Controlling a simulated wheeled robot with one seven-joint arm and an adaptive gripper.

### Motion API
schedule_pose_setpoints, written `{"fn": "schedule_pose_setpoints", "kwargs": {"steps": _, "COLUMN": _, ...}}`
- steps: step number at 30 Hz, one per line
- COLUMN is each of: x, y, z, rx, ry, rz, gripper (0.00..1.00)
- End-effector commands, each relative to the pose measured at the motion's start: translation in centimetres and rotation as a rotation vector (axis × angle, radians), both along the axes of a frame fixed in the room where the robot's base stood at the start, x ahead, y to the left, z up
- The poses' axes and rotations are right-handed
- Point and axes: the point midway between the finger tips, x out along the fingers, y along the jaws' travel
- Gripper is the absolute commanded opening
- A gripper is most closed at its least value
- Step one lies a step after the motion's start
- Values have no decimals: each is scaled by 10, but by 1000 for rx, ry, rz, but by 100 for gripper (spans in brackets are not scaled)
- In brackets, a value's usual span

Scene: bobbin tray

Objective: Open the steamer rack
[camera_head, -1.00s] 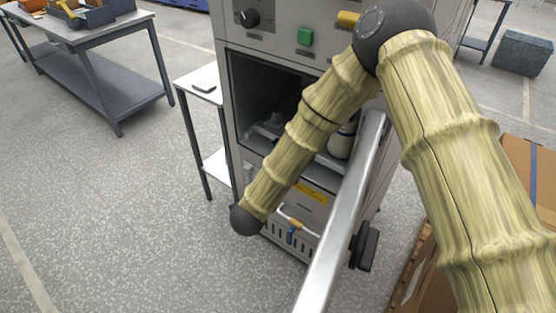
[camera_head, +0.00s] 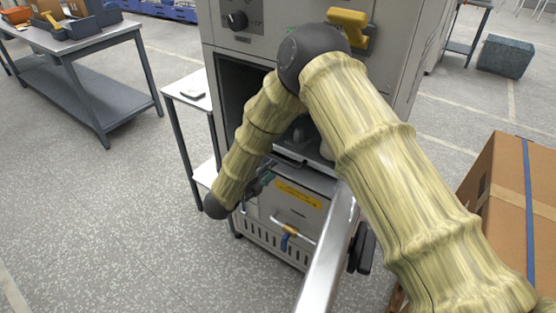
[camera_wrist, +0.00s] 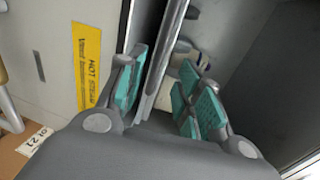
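The steamer is the grey cabinet (camera_head: 408,70) in the head view, with its dark chamber open and a door swung out, seen as a silver edge (camera_head: 328,250). The rack shows as a metal lip (camera_wrist: 158,75) in the wrist view, at what looks like the chamber mouth; most of it is hidden. My gripper (camera_wrist: 168,88) has its teal-padded fingers apart, one on each side of this lip. Contact cannot be told. In the head view my gripper (camera_head: 262,180) is partly hidden behind my arm, by the chamber's lower edge.
A yellow hot-steam label (camera_head: 298,194) and a lower handle with a blue part (camera_head: 287,238) are on the front below. A small white side table (camera_head: 190,93) stands left. A cardboard box (camera_head: 510,190) stands right. Floor in front-left is clear.

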Motion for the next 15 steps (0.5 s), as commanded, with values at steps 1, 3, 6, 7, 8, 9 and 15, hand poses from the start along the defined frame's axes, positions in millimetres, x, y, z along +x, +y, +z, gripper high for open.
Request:
{"fn": "schedule_pose_setpoints", "kwargs": {"steps": 1, "x": 6, "y": -5, "z": -1, "rx": 0, "ry": 0, "rz": -1, "gripper": 35}}
{"fn": "schedule_pose_setpoints", "kwargs": {"steps": 3, "x": 16, "y": -11, "z": -3, "rx": 2, "ry": 1, "rz": -2, "gripper": 35}}
{"fn": "schedule_pose_setpoints", "kwargs": {"steps": 6, "x": 29, "y": -20, "z": -7, "rx": 1, "ry": 2, "rz": -1, "gripper": 35}}
{"fn": "schedule_pose_setpoints", "kwargs": {"steps": 7, "x": 33, "y": -23, "z": -8, "rx": 2, "ry": 1, "rz": -1, "gripper": 35}}
{"fn": "schedule_pose_setpoints", "kwargs": {"steps": 8, "x": 37, "y": -25, "z": -8, "rx": 1, "ry": 0, "rz": -1, "gripper": 35}}
{"fn": "schedule_pose_setpoints", "kwargs": {"steps": 9, "x": 42, "y": -29, "z": -10, "rx": 0, "ry": 1, "rz": -1, "gripper": 35}}
{"fn": "schedule_pose_setpoints", "kwargs": {"steps": 15, "x": 61, "y": -42, "z": -16, "rx": -1, "ry": 3, "rz": 0, "gripper": 35}}
